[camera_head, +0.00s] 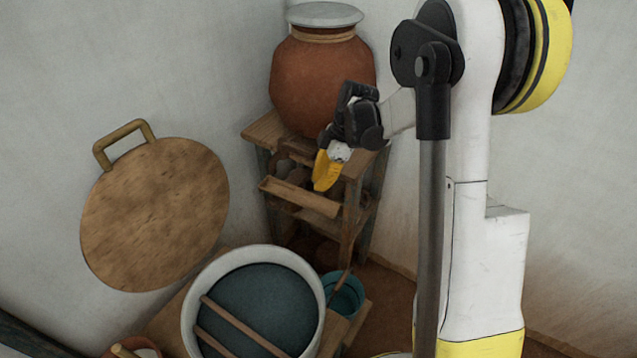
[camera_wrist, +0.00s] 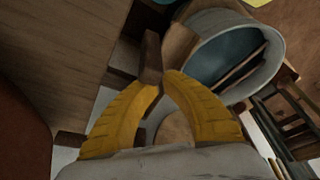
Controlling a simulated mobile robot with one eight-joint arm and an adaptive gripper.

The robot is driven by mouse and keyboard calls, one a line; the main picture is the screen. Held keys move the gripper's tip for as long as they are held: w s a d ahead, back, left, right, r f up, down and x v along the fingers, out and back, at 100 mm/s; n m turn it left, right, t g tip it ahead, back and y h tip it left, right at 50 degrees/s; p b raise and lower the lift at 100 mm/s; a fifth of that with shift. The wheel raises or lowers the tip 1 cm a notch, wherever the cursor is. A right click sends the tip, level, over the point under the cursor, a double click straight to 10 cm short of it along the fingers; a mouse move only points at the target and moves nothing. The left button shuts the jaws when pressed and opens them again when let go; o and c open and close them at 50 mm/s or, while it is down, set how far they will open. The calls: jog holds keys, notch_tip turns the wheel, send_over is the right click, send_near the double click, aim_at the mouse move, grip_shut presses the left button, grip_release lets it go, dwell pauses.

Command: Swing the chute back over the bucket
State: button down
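The wooden chute (camera_head: 300,197) is a trough sloping down to the right across the front of the wooden stand. The teal bucket (camera_head: 343,293) stands lower, right of the vat; the chute's lower end is above and apart from it in the picture. My gripper (camera_head: 320,186) has yellow fingers and points down at the chute's middle, by its back edge. In the wrist view the fingertips (camera_wrist: 162,82) are close together, with a small brown wooden post (camera_wrist: 150,58) at or just beyond them. Whether they grip it is unclear.
A lidded clay pot (camera_head: 322,82) sits on the wooden stand (camera_head: 262,128). A large pale vat (camera_head: 190,320) of dark blue liquid stands in front, with two sticks across it. A round wooden lid (camera_head: 155,215) leans on the wall. The wall side at right is clear.

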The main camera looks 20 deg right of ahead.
jog(key=shift+s+d, duration=0.1)
jog(key=shift+d, duration=0.1)
jog(key=w+v, duration=0.1)
jog(key=v, duration=1.1)
jog(key=shift+s, duration=0.4)
jog(key=shift+a, duration=0.1)
